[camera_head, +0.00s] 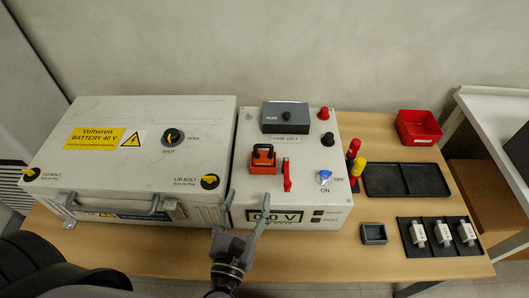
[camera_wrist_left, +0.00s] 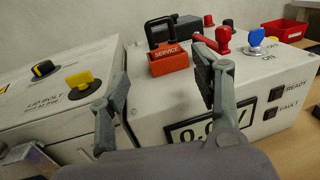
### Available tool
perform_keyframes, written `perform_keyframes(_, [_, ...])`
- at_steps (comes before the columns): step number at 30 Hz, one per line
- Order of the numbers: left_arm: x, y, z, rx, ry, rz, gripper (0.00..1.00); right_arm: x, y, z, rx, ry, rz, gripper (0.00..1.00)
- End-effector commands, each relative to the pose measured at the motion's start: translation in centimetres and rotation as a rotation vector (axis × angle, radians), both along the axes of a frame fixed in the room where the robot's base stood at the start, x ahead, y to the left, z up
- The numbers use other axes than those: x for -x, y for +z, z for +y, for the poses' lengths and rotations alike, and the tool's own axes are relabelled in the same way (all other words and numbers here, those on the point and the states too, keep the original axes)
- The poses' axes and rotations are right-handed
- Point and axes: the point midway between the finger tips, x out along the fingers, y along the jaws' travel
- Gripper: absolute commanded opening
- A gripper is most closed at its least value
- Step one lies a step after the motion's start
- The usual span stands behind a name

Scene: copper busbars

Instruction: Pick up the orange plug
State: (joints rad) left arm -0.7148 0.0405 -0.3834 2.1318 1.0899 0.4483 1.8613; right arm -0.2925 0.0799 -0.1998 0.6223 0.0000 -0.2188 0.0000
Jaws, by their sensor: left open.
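The orange plug (camera_head: 263,161) sits on top of the white control box (camera_head: 335,196), with a dark handle loop. In the left wrist view the orange plug (camera_wrist_left: 170,60) bears the word SERVICE and its black handle rises above it. My left gripper (camera_head: 246,196) is open and empty in front of the box's front edge, short of the plug. In the left wrist view its two fingers (camera_wrist_left: 160,85) stand apart, with the plug beyond and between them. The right gripper does not show in either view.
A red lever (camera_head: 287,175) stands just right of the plug, with a blue knob (camera_head: 324,177) farther right. The battery box (camera_head: 110,140) with yellow lid bolts is at left. A black tray (camera_head: 400,180), red bin (camera_head: 418,127) and fuse holder (camera_head: 440,235) lie right.

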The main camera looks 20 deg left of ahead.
Motion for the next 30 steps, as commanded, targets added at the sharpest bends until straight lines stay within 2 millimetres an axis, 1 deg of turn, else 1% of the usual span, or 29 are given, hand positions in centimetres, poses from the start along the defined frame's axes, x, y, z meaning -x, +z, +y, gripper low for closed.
perform_keyframes(1, [-1.3,0.6,0.1,0.001,0.003,-0.004,0.59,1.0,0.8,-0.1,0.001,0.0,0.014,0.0])
perform_keyframes(4, [-3.5,0.6,0.3,0.0,0.003,-0.004,0.59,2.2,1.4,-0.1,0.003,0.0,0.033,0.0])
perform_keyframes(6, [-5.0,0.5,0.4,-0.001,0.002,-0.004,0.59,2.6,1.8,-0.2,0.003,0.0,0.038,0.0])
perform_keyframes(9, [-6.8,0.4,0.5,-0.001,0.001,-0.002,0.59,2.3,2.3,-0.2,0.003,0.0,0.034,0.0])
perform_keyframes(12, [-8.0,0.3,0.6,-0.002,0.0,-0.001,0.59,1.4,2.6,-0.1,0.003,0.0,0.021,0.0])
perform_keyframes(15, [-8.6,0.2,0.7,-0.002,0.0,-0.001,0.59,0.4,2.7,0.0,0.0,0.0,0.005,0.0])
perform_keyframes(18, [-9.2,0.3,0.7,-0.002,-0.001,-0.001,0.59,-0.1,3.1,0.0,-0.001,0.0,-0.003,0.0])
perform_keyframes(20, [-10.0,0.5,0.7,-0.002,-0.001,-0.002,0.59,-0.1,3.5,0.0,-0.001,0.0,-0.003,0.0])
perform_keyframes(24, [-12.3,0.6,0.7,-0.001,0.0,-0.002,0.59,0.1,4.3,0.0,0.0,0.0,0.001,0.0])
perform_keyframes(27, [-13.4,0.4,0.8,-0.002,0.0,-0.001,0.59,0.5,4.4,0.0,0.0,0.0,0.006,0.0])
perform_keyframes(30, [-13.8,0.3,0.9,-0.002,0.0,0.0,0.59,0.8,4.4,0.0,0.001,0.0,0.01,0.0])
